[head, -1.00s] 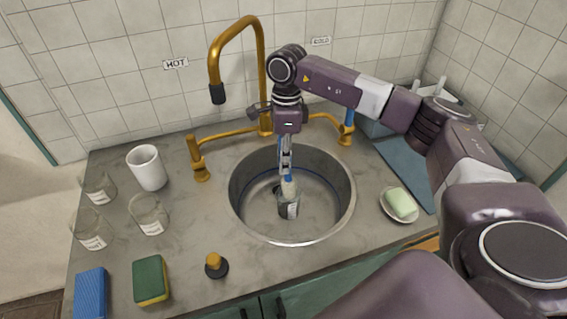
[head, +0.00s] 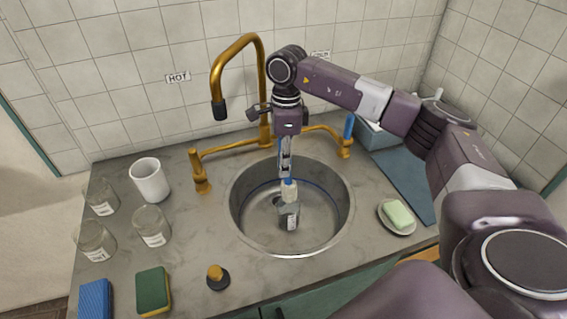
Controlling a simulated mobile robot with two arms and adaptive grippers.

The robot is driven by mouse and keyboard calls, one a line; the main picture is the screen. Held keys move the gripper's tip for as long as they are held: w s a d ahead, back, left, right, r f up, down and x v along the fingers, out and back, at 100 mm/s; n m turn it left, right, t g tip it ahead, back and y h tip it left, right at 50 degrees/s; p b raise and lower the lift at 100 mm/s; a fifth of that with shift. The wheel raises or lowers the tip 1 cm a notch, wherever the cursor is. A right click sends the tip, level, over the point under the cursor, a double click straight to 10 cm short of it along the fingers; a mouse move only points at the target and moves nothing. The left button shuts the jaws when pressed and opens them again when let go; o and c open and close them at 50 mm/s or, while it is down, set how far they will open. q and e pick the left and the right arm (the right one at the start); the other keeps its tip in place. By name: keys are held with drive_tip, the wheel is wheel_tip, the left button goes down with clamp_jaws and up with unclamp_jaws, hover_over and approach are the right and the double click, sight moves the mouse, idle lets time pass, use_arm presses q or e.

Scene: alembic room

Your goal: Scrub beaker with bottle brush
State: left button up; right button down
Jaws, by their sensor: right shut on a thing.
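My right gripper (head: 286,170) points down over the sink, shut on the bottle brush (head: 288,184). The brush shows a blue part just below the fingers and a pale head under it. The clear beaker (head: 290,218), with a white label, is in the sink directly below the gripper. The brush head is at the beaker's mouth. How deep it reaches inside is hard to tell. My left gripper is not in view.
The round metal sink (head: 245,240) has a brass faucet (head: 262,75) behind it. Glass beakers (head: 150,226) and a white cup (head: 149,181) stand at left. Sponges (head: 153,290) and a stopper (head: 217,277) lie in front. A soap dish (head: 404,229) is at right.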

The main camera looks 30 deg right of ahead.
drive_tip(key=shift+r+p, duration=1.3)
drive_tip(key=shift+r, duration=0.75)
drive_tip(key=shift+f, duration=0.1)
